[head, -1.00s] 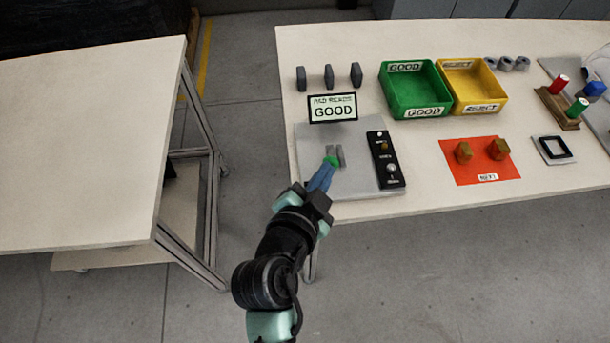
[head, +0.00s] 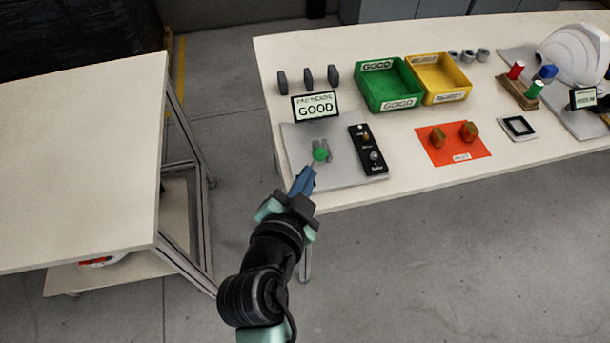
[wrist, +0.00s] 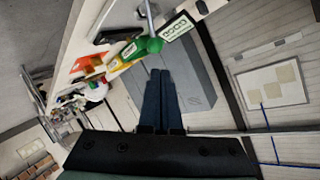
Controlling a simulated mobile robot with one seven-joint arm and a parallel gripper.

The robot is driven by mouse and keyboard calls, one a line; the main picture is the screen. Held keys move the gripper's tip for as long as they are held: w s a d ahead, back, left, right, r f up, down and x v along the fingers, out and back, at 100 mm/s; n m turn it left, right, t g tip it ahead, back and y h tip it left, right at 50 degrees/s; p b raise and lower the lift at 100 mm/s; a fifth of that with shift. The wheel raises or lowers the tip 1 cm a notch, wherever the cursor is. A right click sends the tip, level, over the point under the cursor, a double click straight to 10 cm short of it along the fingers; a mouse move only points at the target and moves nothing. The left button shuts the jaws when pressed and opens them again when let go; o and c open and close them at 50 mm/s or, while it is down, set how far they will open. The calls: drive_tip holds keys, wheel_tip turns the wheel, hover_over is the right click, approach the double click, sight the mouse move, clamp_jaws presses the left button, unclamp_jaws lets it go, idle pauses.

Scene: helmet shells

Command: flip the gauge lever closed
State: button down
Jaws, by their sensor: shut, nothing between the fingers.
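The gauge is a grey plate (head: 346,174) at the table's near left corner. Its lever has a round green knob (head: 320,154), with grey upright pieces beside it. The knob also shows in the wrist view (wrist: 153,45), at the end of a metal rod. The gauge's display (head: 316,107) behind the plate reads GOOD. My gripper (head: 305,174) is shut and empty, its blue fingers just short of the knob on the near side. In the wrist view the fingers (wrist: 160,75) lie together, and the knob appears beyond their tips. I cannot tell whether they touch it.
A black switch panel (head: 368,150) lies at the plate's right. Green (head: 362,91) and yellow (head: 462,77) bins stand behind. An orange mat (head: 455,154) carries two brown pieces. A white helmet shell (head: 575,55) is at far right. Another table (head: 75,160) stands left across a gap.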

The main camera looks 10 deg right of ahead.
drive_tip(key=v, duration=0.7)
drive_tip(key=shift+s+b, duration=0.2)
drive_tip(key=shift+b, duration=0.25)
drive_tip(key=shift+a, duration=0.1)
drive_tip(key=w+a+r+n+t+y+p, duration=0.1)
drive_tip(key=w+r+n+t+y+p, duration=0.2)
drive_tip(key=r, duration=1.2)
drive_tip(key=w+a+r+n+t+p, duration=0.25)
drive_tip(key=w+r+t, duration=0.3)
drive_tip(key=r, duration=0.85)
drive_tip(key=s+r+n+t+y, duration=0.1)
drive_tip(key=s+r+n+t, duration=0.2)
drive_tip(key=r, duration=0.9)
drive_tip(key=s+r+n+t+y+p, duration=0.1)
drive_tip(key=s+r+n+t, duration=0.3)
drive_tip(key=r, duration=0.8)
drive_tip(key=shift+r+y+p, duration=0.2)
drive_tip(key=shift+y+p, duration=0.1)
drive_tip(key=shift+y, duration=0.5)
drive_tip(key=shift+a, duration=0.1)
